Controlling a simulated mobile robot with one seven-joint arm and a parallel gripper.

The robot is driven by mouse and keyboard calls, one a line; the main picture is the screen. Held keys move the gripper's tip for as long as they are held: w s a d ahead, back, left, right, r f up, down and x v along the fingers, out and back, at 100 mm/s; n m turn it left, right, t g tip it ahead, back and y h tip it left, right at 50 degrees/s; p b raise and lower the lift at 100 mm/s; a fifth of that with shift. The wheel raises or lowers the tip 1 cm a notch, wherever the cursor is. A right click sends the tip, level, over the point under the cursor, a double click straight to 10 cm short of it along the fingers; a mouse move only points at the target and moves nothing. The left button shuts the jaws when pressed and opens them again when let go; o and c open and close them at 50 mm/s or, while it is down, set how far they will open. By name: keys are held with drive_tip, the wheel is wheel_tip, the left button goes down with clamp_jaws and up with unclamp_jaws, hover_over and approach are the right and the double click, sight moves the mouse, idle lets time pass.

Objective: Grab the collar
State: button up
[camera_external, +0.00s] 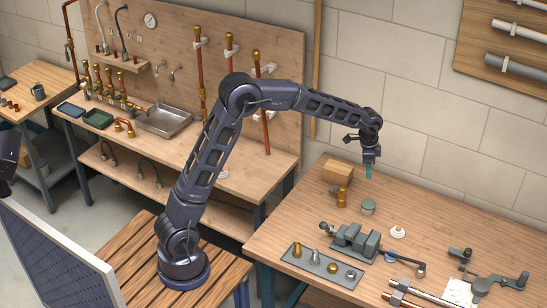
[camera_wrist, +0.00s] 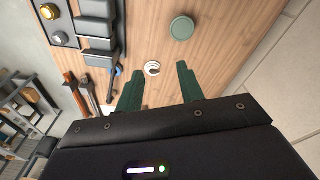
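My gripper (camera_external: 368,172) hangs above the right bench, pointing down, with its green fingers apart and nothing between them. In the wrist view the open fingers (camera_wrist: 158,78) frame a small white ringed piece (camera_wrist: 152,68), which lies on the wood well below them. That white piece (camera_external: 398,232) also shows right of the vise. A dark tray (camera_external: 311,271) near the bench's front left holds small brass and grey fittings, among them a brass ring-like one (camera_wrist: 48,11) and a grey one (camera_wrist: 57,38). I cannot tell for sure which of these pieces is the collar.
A grey vise (camera_external: 355,242) stands behind the tray. A green round tin (camera_external: 368,207), a brass fitting (camera_external: 342,197) and a cardboard box (camera_external: 338,172) stand toward the back. Pipes and tools (camera_external: 420,293) lie at the front right. Bare wood lies around the white piece.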

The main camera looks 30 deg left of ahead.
drive_tip(key=d+f+m, duration=0.1)
drive_tip(key=d+f, duration=0.4)
drive_tip(key=f, duration=0.1)
drive_tip(key=s+d+f+m+g, duration=0.1)
drive_tip(key=d+f, duration=0.4)
drive_tip(key=d+f+m, duration=0.1)
drive_tip(key=d+f, duration=0.4)
drive_tip(key=f, duration=0.1)
drive_tip(key=shift+s+d+f+g, duration=0.2)
drive_tip(key=shift+d+f+g, duration=0.1)
drive_tip(key=shift+d+f, duration=0.1)
drive_tip(key=shift+s+d+f, duration=0.1)
drive_tip(key=shift+d+f, duration=0.15)
drive_tip(key=shift+f, duration=1.15)
drive_tip(key=shift+s+d+f, duration=0.1)
drive_tip(key=shift+d+f, duration=0.1)
drive_tip(key=shift+f, duration=1.2)
clamp_jaws()
